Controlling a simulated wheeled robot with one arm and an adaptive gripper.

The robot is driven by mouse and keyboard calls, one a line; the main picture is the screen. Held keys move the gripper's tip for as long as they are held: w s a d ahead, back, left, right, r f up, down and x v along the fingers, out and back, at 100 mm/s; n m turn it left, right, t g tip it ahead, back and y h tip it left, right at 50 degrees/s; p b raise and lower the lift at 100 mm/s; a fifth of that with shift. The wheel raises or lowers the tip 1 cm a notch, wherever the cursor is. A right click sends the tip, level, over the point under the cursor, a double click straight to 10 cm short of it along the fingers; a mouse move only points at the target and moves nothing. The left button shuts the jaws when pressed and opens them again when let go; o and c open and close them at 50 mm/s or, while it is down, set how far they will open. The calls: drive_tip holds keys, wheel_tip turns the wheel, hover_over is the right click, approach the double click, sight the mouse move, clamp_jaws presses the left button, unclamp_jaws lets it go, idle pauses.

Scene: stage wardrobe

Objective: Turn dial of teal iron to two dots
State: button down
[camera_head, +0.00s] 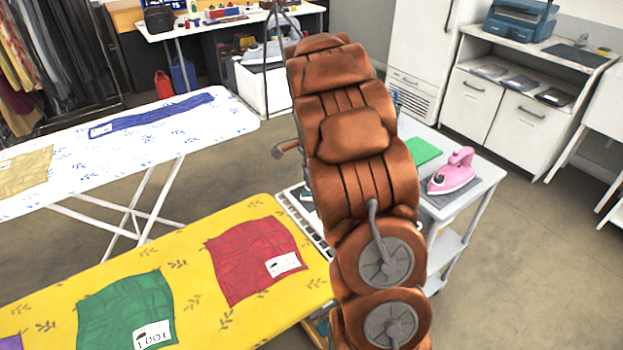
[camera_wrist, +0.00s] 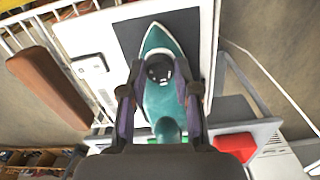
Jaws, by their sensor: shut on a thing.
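The teal iron (camera_wrist: 161,97) lies on a dark grey pad (camera_wrist: 128,38) in the wrist view, its pointed tip toward the top. Its round dark dial (camera_wrist: 158,70) sits between my two fingertips. My gripper (camera_wrist: 160,64) is shut on the dial, with one finger on each side; the exact contact is hard to see. The dial's dot marks are too small to read. In the head view my arm hides the teal iron and my gripper.
A pink iron (camera_head: 452,172) and a green item (camera_head: 423,151) are on the table to the right of my arm. A yellow ironing board (camera_head: 190,262) with coloured cloths is at front left, a white one (camera_head: 190,130) behind it. A brown padded board (camera_wrist: 47,87) is left in the wrist view.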

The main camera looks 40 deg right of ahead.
drive_tip(key=shift+m, duration=1.1)
drive_tip(key=c, duration=0.8)
unclamp_jaws()
drive_tip(key=shift+r, duration=6)
